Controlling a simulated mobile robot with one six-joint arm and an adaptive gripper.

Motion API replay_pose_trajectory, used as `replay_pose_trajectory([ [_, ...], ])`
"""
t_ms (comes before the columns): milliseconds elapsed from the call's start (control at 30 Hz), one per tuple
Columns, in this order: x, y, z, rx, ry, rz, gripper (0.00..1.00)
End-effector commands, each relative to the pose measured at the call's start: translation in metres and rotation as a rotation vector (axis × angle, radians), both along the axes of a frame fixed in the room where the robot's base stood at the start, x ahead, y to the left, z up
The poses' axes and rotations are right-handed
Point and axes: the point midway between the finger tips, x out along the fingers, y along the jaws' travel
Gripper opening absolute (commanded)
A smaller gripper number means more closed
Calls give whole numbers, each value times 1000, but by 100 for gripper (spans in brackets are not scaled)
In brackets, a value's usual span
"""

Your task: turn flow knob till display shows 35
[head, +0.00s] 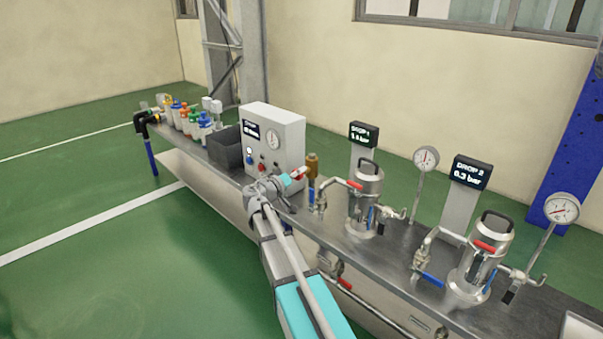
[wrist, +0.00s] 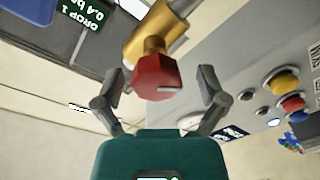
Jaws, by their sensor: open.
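A red faceted knob (wrist: 157,77) on a brass-coloured body (wrist: 157,35) shows in the wrist view. My gripper (wrist: 161,76) is open, with one finger on each side of the knob and a visible gap at both sides. I cannot tell whether the fingertips reach fully to the knob's depth. In the head view the red knob (head: 299,172) and brass body (head: 312,164) are beside the grey control box (head: 290,134), at the end of my arm. The box carries a small dark display (head: 251,130), whose text is too small to read.
The box has a round gauge (head: 272,139) and small coloured controls. A dark bin (head: 225,147) is to its left. To the right on the metal bench stand two steel pots (head: 366,200) with valves, gauges and displays labelled DROP 1 (head: 363,135) and DROP 2 (head: 472,171).

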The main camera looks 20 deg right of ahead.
Motion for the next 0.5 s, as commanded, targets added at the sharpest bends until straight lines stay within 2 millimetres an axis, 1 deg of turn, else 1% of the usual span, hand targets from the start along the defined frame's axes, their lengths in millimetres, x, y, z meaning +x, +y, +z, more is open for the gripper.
replay_pose_trajectory([
  [100,2,-4,0,0,0,0,92],
  [400,2,-4,0,0,0,1,92],
  [433,2,-4,0,0,0,1,88],
  [500,2,-4,0,0,0,1,75],
])
